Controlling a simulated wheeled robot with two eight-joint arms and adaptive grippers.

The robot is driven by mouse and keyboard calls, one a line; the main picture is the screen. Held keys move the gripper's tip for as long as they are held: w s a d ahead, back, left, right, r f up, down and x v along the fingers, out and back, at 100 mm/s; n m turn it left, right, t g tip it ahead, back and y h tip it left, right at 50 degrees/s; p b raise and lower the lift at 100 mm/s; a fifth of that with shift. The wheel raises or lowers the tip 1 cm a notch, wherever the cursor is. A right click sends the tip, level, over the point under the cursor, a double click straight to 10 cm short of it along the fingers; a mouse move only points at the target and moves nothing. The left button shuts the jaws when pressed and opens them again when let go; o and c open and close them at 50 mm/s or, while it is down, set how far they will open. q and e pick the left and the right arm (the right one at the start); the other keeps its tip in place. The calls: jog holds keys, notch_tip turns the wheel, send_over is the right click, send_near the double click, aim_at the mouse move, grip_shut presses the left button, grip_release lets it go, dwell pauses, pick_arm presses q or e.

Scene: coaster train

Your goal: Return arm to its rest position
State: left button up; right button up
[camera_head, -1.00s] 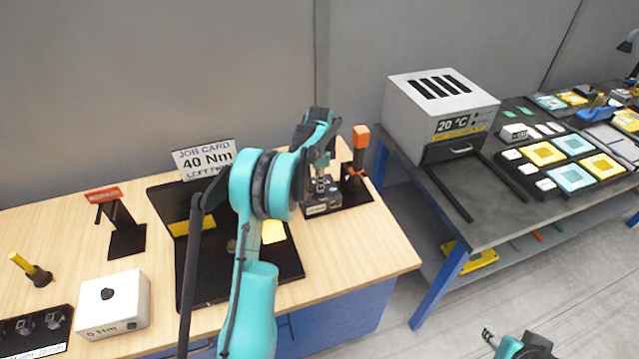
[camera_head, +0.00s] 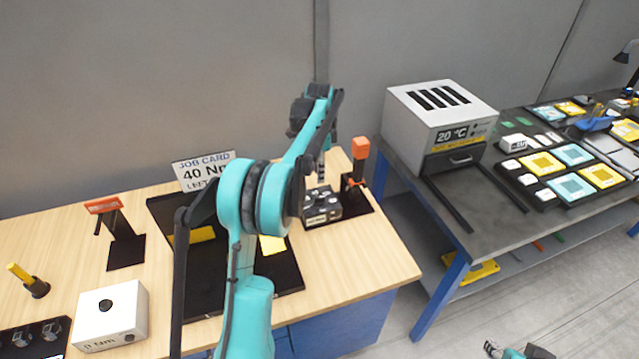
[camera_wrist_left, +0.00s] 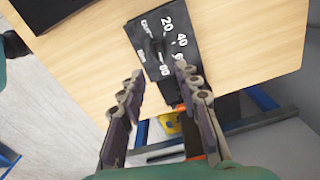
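My left arm reaches over the wooden workbench (camera_head: 375,262) from the bottom of the head view. Its gripper (camera_head: 321,172) is partly hidden by the arm links and hangs above and just behind a dark block (camera_head: 322,212). In the left wrist view, the two fingers of this gripper (camera_wrist_left: 160,108) are spread apart with nothing held between them. Beyond them lies a black plate with white numbers (camera_wrist_left: 165,40). My right gripper (camera_head: 492,348) shows small at the bottom edge of the head view, away from both tables; its finger state is unclear.
An orange-topped tool stand (camera_head: 360,165) is right beside the dark block. A job card reading 40 Nm (camera_head: 203,170) stands behind the black mat (camera_head: 200,285). A white box (camera_head: 110,316) sits front left. A grey oven (camera_head: 440,115) stands on the right table. The floor between is clear.

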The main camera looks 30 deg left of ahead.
pick_arm(q)
jog(key=shift+r, duration=0.9)
jog(key=shift+d, duration=0.1)
jog(key=s+d+r+n+t+b, duration=0.3)
jog(key=s+d+r+n, duration=0.1)
jog(key=s+d, duration=0.75)
jog(key=s+d+f+n+t+b, duration=0.1)
jog(key=s+d+f+n+t, duration=0.1)
jog(key=s+d+f, duration=0.3)
jog(key=s+d+f+n+t+b, duration=0.2)
jog(key=s+d+f+n, duration=0.2)
jog(key=s, duration=0.8)
jog(key=shift+s+d+f, duration=0.15)
jog(key=shift+d+f, duration=0.35)
jog(key=shift+f, duration=0.25)
